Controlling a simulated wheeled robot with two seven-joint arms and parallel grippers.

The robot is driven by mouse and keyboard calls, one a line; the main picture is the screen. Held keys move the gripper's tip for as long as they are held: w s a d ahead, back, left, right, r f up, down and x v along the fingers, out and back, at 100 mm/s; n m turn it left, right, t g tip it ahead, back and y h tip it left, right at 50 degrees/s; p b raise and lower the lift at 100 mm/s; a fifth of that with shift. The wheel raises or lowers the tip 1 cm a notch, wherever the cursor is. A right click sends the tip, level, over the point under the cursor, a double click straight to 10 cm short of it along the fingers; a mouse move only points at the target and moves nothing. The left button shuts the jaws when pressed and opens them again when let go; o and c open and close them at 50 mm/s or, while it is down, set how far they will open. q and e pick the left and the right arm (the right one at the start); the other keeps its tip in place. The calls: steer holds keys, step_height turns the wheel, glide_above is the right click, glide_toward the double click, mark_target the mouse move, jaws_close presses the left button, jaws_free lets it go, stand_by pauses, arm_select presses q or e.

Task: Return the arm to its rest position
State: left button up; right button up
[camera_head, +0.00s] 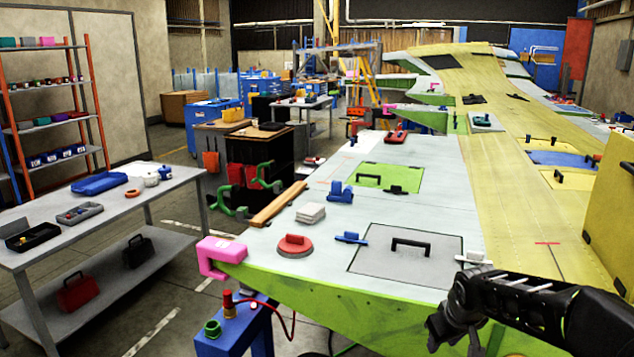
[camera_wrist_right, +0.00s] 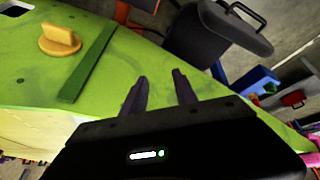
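My right arm (camera_head: 540,305) comes in from the right edge in the head view. Its dark gripper (camera_head: 445,335) hangs at the near edge of the wing, low in the picture, with the finger details hard to make out there. In the right wrist view, the two fingers of this gripper (camera_wrist_right: 160,82) stand apart with nothing between them. Behind them is the green wing surface (camera_wrist_right: 30,75). My left arm and gripper are not in view.
The wing (camera_head: 330,240) fills the middle and right, carrying a grey panel with black handle (camera_head: 410,247), a red round tool (camera_head: 294,246) and a pink clamp (camera_head: 221,257). A yellow upright panel (camera_head: 610,215) stands close to my right arm. A side table (camera_head: 110,225) stands left.

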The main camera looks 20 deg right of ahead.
steer(key=s+a+f+g+y, duration=0.1)
steer(key=s+a+f+y, duration=0.15)
steer(key=a+f, duration=1)
steer(key=s+a+f+y, duration=0.2)
steer(key=a+f+y, duration=0.2)
steer(key=a+f, duration=0.85)
steer(key=s+a+f+g, duration=0.1)
steer(key=s+a+f, duration=0.2)
steer(key=s, duration=0.3)
steer(key=s+a+f+m+g, duration=0.1)
steer(key=s+a+f, duration=0.1)
steer(key=s+a, duration=0.3)
steer(key=s+a+f+g, duration=0.1)
steer(key=s+a+f, duration=0.2)
steer(key=s, duration=0.5)
steer(key=shift+s+a+f+h, duration=0.2)
steer(key=shift+a+f+h, duration=0.15)
steer(key=shift+a, duration=0.35)
steer(key=shift+d+m, duration=0.15)
steer(key=shift+m, duration=0.15)
